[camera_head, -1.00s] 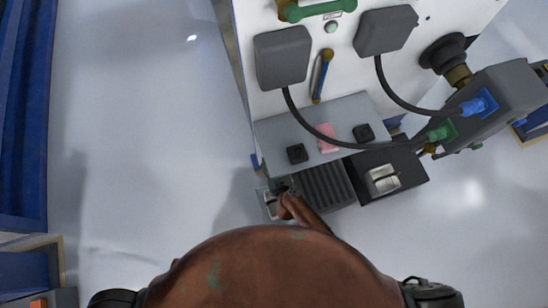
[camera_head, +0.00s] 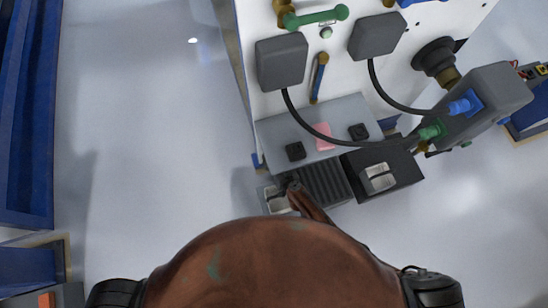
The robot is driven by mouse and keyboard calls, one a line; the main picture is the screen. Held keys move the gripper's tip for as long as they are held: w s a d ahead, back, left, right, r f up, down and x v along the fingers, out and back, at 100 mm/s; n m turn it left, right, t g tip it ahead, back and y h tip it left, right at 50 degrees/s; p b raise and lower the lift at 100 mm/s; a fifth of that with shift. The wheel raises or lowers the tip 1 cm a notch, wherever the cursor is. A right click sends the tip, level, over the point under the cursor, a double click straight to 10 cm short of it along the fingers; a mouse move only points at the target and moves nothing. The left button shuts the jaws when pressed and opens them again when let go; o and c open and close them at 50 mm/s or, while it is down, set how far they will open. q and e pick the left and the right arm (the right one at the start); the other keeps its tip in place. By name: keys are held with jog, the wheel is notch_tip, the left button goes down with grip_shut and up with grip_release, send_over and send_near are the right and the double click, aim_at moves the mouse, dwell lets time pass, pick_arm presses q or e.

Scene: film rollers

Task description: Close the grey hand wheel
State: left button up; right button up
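A dark grey round wheel-like part (camera_head: 436,56) on a brass stem sits at the right side of the white machine panel (camera_head: 340,85). It may be the grey hand wheel, but I cannot be certain, nor can I tell how far it is closed. Nothing of mine touches the wheel-like part in this view.
Two grey boxes (camera_head: 281,61) with black cables, a green-handled valve (camera_head: 318,17) and a blue lever (camera_head: 319,77) are on the panel. A grey housing (camera_head: 495,88) with blue and green connectors stands right. Blue racking (camera_head: 25,120) lines the left; the floor between is clear.

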jog(key=shift+m, duration=0.3)
dwell(0.4)
jog(key=o, duration=1.2)
jog(key=shift+c, duration=0.2)
jog(key=v, duration=1.2)
